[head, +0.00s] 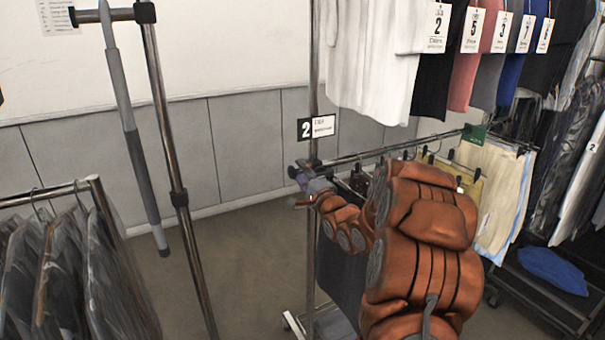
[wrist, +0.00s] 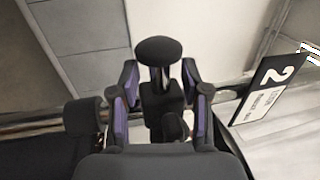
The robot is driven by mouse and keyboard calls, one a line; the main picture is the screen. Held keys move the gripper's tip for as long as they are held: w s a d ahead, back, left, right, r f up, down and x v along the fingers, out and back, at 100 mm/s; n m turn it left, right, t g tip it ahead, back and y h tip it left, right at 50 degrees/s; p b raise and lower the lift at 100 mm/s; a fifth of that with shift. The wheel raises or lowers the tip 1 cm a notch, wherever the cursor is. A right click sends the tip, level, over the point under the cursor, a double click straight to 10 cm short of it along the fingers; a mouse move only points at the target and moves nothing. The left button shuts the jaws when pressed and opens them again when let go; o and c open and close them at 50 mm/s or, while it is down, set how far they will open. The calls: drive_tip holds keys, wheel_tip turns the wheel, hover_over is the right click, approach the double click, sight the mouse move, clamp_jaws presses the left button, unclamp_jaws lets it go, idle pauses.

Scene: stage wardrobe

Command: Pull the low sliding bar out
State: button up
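The low sliding bar (head: 400,147) is a metal rail running from a rack upright at the middle back toward the right, with clothes hung on it. At its left end is a dark fitting by the upright. My gripper (head: 299,187) is at this end, partly hidden by my orange arm. In the wrist view, a black round knob (wrist: 163,48) on a short metal stem rises from a black block. My gripper's purple-padded fingers (wrist: 161,85) stand apart on either side of the block and stem. A narrow gap shows on the left; contact on the right is unclear.
A number 2 sign (head: 318,127) hangs on the upright just above my gripper; it is close at the right in the wrist view (wrist: 268,90). White shirts (head: 370,60) hang above the bar. Another rack with dark garments (head: 50,275) stands left.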

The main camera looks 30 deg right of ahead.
clamp_jaws()
drive_tip(key=shift+f, duration=0.15)
idle(0.4)
